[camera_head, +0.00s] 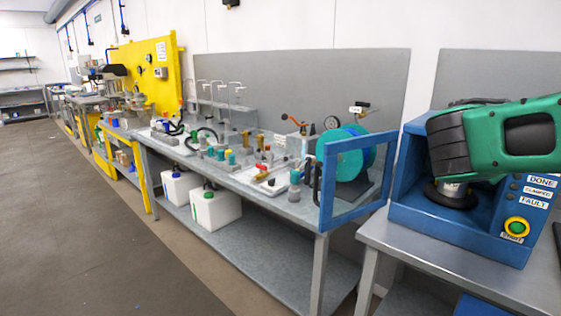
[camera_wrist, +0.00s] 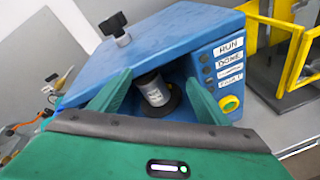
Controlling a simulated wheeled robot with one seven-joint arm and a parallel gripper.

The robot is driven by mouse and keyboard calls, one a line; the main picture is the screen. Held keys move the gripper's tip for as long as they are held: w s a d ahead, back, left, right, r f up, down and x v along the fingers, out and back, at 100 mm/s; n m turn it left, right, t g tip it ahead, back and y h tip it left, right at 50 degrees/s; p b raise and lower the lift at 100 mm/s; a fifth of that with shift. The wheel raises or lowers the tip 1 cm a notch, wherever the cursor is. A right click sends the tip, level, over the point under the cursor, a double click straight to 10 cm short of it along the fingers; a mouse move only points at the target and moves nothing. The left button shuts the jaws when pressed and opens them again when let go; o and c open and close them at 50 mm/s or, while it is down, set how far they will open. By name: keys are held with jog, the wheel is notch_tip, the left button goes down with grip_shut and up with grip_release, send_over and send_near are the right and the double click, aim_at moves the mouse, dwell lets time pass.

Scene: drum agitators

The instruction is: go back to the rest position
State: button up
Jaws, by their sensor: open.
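My green gripper (camera_wrist: 160,82) is open in the wrist view, its two fingers spread on either side of a small grey container with a pale label (camera_wrist: 153,90). I see a gap between the fingers and the container. The container stands on a round black seat inside the blue machine (camera_wrist: 170,45). In the head view my green arm end hides much of the blue machine (camera_head: 437,224), and the container (camera_head: 452,190) shows just below it. My fingertips cannot be made out there.
The machine has a black knob (camera_wrist: 118,24) on top and a yellow-green START button (camera_head: 516,228) on its front. It stands on a grey table (camera_head: 450,262). The floor (camera_head: 70,220) at left is clear.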

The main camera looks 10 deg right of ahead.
jog(key=a+f+m+g+y, duration=0.1)
jog(key=a+f+m+y, duration=0.5)
jog(key=a+f+m, duration=0.55)
jog(key=s+a+f+m+g+y, duration=0.3)
jog(key=s+a+f+m+y, duration=0.4)
jog(key=a+f, duration=0.45)
jog(key=s+d+m+g, duration=0.2)
jog(key=s+d, duration=0.3)
jog(key=s, duration=0.3)
jog(key=s+d+m+g, duration=0.3)
jog(key=s+d+m, duration=0.1)
jog(key=s, duration=0.5)
jog(key=shift+s+d+m+h, duration=0.3)
jog(key=shift+d+m+h, duration=0.05)
jog(key=shift+m+h, duration=0.1)
jog(key=shift+f, duration=0.1)
